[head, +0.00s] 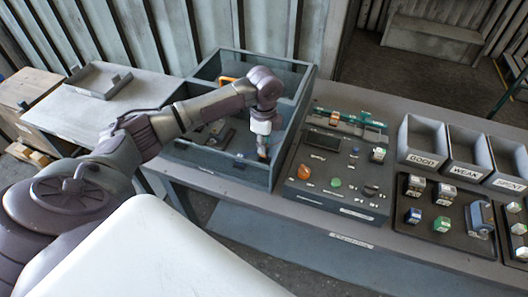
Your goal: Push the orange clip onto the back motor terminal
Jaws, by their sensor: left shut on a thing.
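My left arm comes in from the left, and its gripper (263,155) points down inside the front right part of a grey-blue open housing (225,173). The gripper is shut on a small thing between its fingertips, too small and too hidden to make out. An orange-yellow piece (228,80) shows at the back of the housing, partly behind my arm. Dark parts (212,133) lie on the housing floor left of the gripper. I cannot pick out the back motor terminal. My right gripper is not in view.
Right of the housing is a grey panel (325,195) with an orange knob (304,172) and a green knob (335,182). Bins labelled GOOD (421,158), WEAK (464,171) and SPENT (508,184) stand further right, behind trays of small blocks. A flat tray (97,80) lies on the left table.

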